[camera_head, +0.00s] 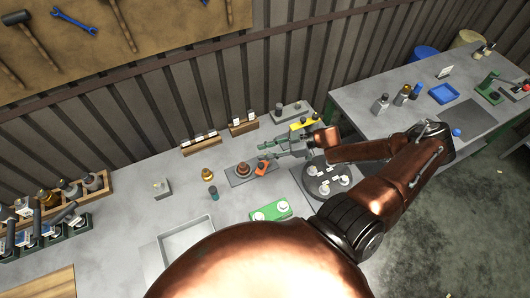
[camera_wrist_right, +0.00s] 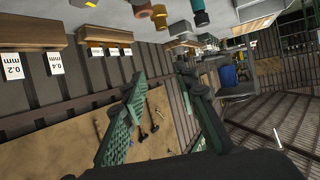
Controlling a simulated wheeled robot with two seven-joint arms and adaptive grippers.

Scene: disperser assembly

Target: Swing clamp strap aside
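A dark fixture plate (camera_head: 238,180) lies on the workbench, with a brown round part (camera_head: 243,169) on it and an orange piece (camera_head: 261,169) at its right end. Which of these is the clamp strap is too small to tell. My right gripper (camera_head: 268,151) reaches in from the right, just behind and above the orange piece, apparently apart from it. In the right wrist view my right gripper (camera_wrist_right: 163,82) has its two green-padded fingers spread with nothing between them. My left gripper is not in view.
A gold bottle (camera_head: 207,174) and a teal vial (camera_head: 213,194) stand left of the fixture. A round dark tray (camera_head: 318,190) is right, and a green block (camera_head: 270,210) is in front. Wooden holders (camera_head: 201,144) stand by the wall.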

